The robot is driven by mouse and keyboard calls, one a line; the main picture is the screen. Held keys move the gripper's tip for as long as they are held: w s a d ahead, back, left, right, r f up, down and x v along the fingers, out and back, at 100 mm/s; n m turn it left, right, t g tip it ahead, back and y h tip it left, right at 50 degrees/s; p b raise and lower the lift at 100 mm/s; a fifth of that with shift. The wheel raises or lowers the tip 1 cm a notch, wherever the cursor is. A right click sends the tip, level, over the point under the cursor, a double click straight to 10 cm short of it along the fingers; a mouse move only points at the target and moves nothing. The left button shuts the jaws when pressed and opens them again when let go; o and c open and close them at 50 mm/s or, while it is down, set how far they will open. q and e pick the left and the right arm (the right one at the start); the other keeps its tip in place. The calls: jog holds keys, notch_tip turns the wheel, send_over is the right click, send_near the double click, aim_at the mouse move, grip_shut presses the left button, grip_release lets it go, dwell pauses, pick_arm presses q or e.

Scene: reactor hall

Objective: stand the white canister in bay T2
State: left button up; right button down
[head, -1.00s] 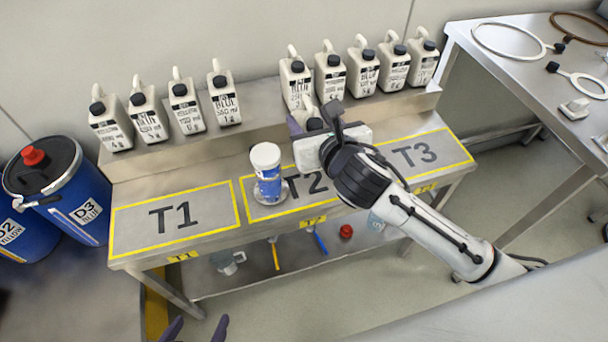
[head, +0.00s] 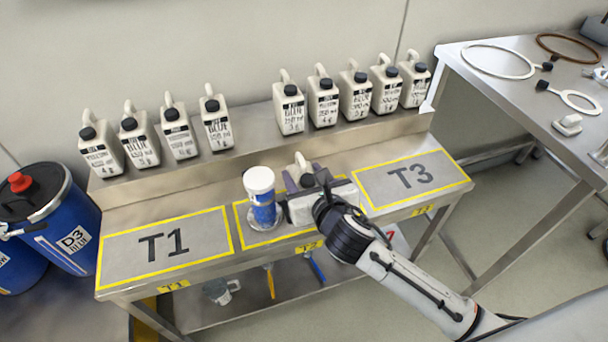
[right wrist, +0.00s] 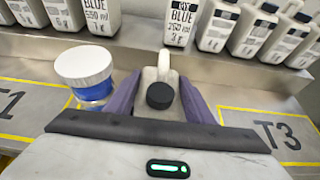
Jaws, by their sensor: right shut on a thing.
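The white canister (head: 301,168), with a black cap and a handle, is between the purple fingers of my right gripper (head: 306,184), which is shut on it. It is upright over the right part of bay T2 (head: 240,216); its base is hidden by the gripper, so I cannot tell if it touches the surface. In the right wrist view the canister (right wrist: 160,96) shows cap and handle between both fingers. My left gripper is not in view.
A blue jar with a white lid (head: 262,205) stands on a round base in the left part of T2, close beside my gripper. Bays T1 (head: 165,246) and T3 (head: 412,178) are empty. Several white canisters (head: 290,108) line the shelf behind.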

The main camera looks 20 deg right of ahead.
jog(key=c, duration=0.8)
grip_release()
jog(key=shift+f, duration=0.1)
jog(key=shift+c, duration=0.2)
jog(key=shift+s+r, duration=0.1)
jog(key=shift+r, duration=0.15)
jog(key=p+v, duration=0.1)
jog(key=v, duration=1)
jog(key=s+f+m+g, duration=0.1)
jog(key=s+f+m, duration=0.4)
jog(key=m, duration=0.6)
jog(key=s+d+f+m+g+y, duration=0.1)
jog(key=s+f+m+g, duration=0.1)
jog(key=s+f+m, duration=0.3)
jog(key=s+f+m+g+y, duration=0.1)
jog(key=s+f+m+g, duration=0.1)
jog(key=s+f+m, duration=0.4)
notch_tip(320, 180, down, 6)
jog(key=m, duration=1.2)
jog(key=shift+d+m, duration=0.3)
jog(key=shift+d, duration=0.1)
